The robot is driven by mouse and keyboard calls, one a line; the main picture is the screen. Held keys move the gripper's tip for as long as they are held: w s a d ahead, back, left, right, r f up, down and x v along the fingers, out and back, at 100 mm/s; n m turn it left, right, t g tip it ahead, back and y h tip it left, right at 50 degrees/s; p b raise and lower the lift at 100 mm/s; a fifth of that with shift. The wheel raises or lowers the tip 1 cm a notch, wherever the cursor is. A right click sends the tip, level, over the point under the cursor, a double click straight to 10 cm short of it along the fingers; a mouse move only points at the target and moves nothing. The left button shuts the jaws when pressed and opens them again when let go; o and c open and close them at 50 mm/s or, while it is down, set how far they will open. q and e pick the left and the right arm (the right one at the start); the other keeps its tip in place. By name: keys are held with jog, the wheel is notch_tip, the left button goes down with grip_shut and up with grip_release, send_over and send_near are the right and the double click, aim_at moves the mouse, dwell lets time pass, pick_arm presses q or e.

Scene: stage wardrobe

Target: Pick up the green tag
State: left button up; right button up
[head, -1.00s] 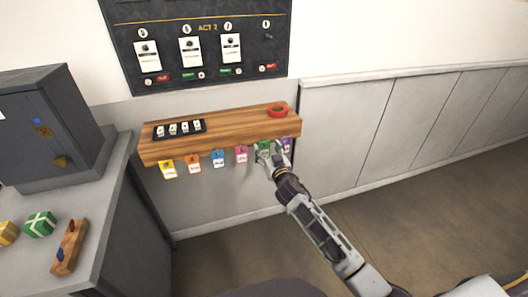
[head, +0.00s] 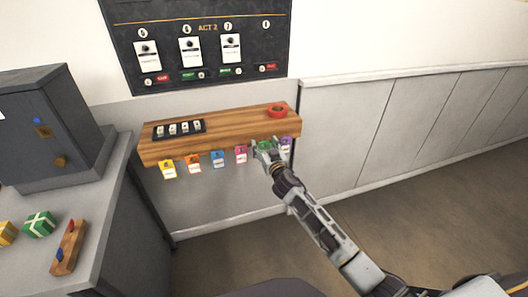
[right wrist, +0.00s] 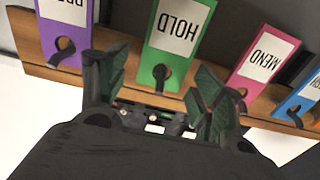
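The green tag (right wrist: 180,25) hangs from a peg on the wooden shelf's front edge and reads HOLD, upside down in the right wrist view. In the head view only a small part of the green tag (head: 264,145) shows behind my gripper. My right gripper (right wrist: 155,90) is open, with its two fingers apart on either side of the green tag's hole end. I cannot tell whether they touch it. In the head view my right gripper (head: 263,154) is at the right part of the shelf. My left gripper is not in view.
A purple tag (right wrist: 66,30) and a pink tag (right wrist: 262,55) hang close on either side. Blue (head: 217,159), orange (head: 194,164) and yellow (head: 168,170) tags hang farther left. A red ring (head: 277,111) lies on the wooden shelf (head: 230,127). A grey counter (head: 105,215) stands left.

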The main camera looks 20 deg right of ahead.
jog(key=c, duration=0.7)
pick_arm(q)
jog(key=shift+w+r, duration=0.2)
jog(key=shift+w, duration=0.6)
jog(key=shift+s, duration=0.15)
